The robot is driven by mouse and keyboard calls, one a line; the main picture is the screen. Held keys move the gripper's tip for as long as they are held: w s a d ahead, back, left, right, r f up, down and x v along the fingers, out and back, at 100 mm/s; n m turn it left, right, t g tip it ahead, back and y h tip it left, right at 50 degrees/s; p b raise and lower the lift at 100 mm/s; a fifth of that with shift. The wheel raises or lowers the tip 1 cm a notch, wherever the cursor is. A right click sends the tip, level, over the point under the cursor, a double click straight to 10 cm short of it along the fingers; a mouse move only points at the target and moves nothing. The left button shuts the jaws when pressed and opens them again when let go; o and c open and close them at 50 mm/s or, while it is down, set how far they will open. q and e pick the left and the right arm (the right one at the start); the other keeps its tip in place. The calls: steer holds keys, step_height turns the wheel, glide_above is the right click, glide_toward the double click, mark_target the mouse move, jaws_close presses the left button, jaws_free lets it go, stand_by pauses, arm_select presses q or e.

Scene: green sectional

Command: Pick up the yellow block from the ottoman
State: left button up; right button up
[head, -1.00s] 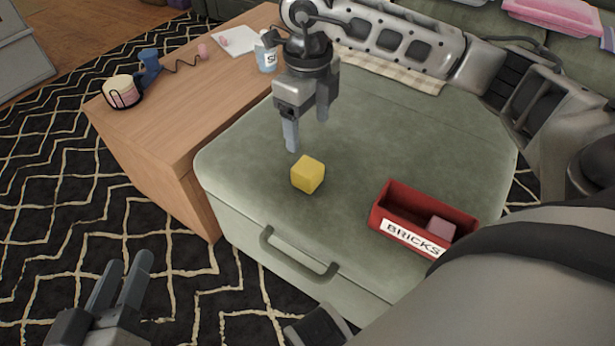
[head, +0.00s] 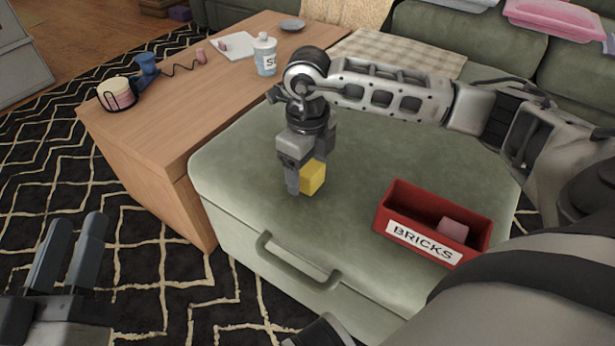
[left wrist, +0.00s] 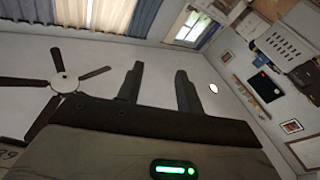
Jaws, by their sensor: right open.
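The yellow block (head: 313,179) sits on the green ottoman (head: 250,165), near its front left part. My right gripper (head: 306,186) points down at the block, with one finger at the block's left side and the other mostly hidden behind it. It is open around or right beside the block; I cannot tell whether the fingers touch it. My left gripper (head: 70,255) is open and empty over the rug at the lower left. Its two fingers also show apart in the left wrist view (left wrist: 158,88), pointing toward the wall and ceiling.
A red bin labelled BRICKS (head: 385,222) stands on the ottoman to the right, with a pink block (head: 453,230) in it. A wooden table (head: 165,135) adjoins the ottoman on the left, with a bottle (head: 264,58) and a cup in a dark holder (head: 117,94).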

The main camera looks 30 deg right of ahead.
steer(key=c, duration=1.1)
steer(key=shift+r, duration=0.2)
